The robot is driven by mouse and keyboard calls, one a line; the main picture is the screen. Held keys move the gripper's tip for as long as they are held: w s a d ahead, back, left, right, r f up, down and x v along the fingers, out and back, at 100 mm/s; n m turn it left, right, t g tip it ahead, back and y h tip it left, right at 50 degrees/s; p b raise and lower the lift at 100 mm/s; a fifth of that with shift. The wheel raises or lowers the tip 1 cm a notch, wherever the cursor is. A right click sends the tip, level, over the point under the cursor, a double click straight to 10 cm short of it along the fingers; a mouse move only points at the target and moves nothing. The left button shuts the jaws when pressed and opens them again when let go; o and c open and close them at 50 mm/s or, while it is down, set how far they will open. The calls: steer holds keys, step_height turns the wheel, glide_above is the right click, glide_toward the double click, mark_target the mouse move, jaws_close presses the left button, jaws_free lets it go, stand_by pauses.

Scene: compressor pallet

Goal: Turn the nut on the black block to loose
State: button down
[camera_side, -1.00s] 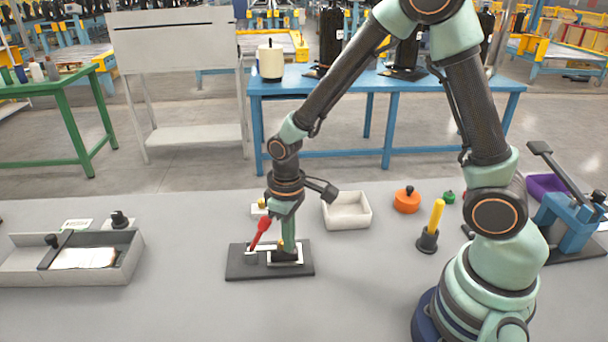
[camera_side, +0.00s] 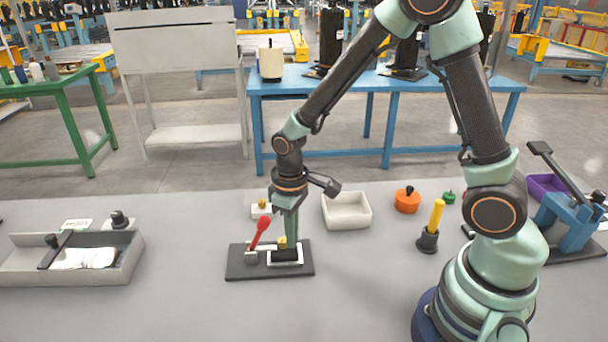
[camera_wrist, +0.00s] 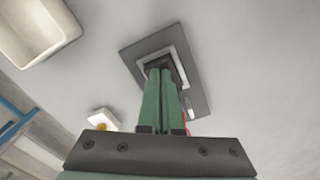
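The black block (camera_side: 286,256) sits in a white frame on a dark plate (camera_side: 243,272) in the side view. A small yellow piece (camera_side: 282,242), perhaps the nut, shows at its top beside my fingertips. My gripper (camera_side: 291,236) points down just above the block. In the wrist view, the green fingers of my gripper (camera_wrist: 161,72) lie almost together, with only a thin line between them. The black block (camera_wrist: 158,61) shows just past their tips. The nut is hidden there, so I cannot tell whether the fingers touch it.
A red lever (camera_side: 261,231) stands tilted on the plate, left of my gripper. A small white block with a yellow top (camera_side: 261,208) stands behind. A white tray (camera_side: 347,222) lies back right, with an orange knobbed piece (camera_side: 407,201) beyond. Bare table lies left of the plate.

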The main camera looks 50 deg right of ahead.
steer(key=shift+w, duration=0.15)
steer(key=shift+s+d+r, duration=0.1)
steer(key=shift+s+d, duration=0.1)
steer(key=shift+s, duration=0.1)
step_height(320, 180, up, 6)
steer(key=shift+s+f, duration=0.1)
stand_by(0.4)
steer(key=shift+s+a+f, duration=0.1)
steer(key=shift+a+f, duration=0.15)
steer(key=shift+f, duration=0.75)
steer(key=shift+s+a+f, duration=0.1)
steer(key=shift+a+f, duration=0.2)
steer(key=shift+f, duration=0.7)
steer(key=shift+s+a+f, duration=0.1)
steer(key=shift+a+f, duration=0.15)
steer(key=shift+f, duration=0.75)
steer(key=shift+w, duration=0.5)
steer(key=shift+w+d, duration=0.2)
steer(key=shift+d, duration=0.2)
